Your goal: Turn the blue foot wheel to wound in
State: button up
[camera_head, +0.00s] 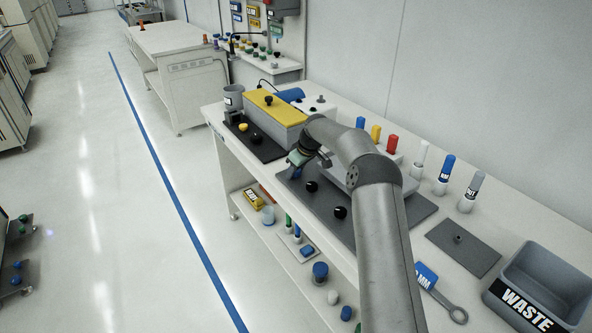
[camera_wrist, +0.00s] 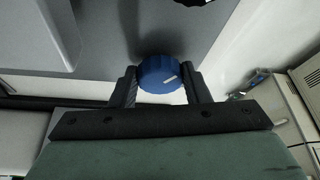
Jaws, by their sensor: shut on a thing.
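The blue foot wheel (camera_wrist: 159,75) is a ribbed knob with a short white mark on its face, at the middle of the wrist view. My gripper (camera_wrist: 161,88) has one finger on each side of it and is shut on it. The white mark points to the right in the wrist view. In the head view my gripper (camera_head: 298,160) is at the front edge of the dark grey plate (camera_head: 425,207) on the bench. Only a bit of blue shows beside it there, and my arm hides part of the plate.
Two black knobs (camera_head: 340,212) stand on the plate close to my gripper. A yellow-topped box (camera_head: 275,107) is to the left. Blue, yellow and red pegs (camera_head: 376,134) stand behind my arm. A grey WASTE bin (camera_head: 540,290) is at the right. The floor aisle is clear.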

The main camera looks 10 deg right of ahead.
jog(key=shift+d+n, duration=0.1)
jog(key=shift+n, duration=0.4)
jog(key=shift+y, duration=0.3)
jog(key=o, duration=1)
jog(key=shift+c, duration=0.2)
jog(key=b+v, duration=0.1)
jog(key=v, duration=1.6)
jog(key=shift+w+r+b, duration=0.2)
jog(key=shift+r+b, duration=0.15)
jog(key=shift+b, duration=0.05)
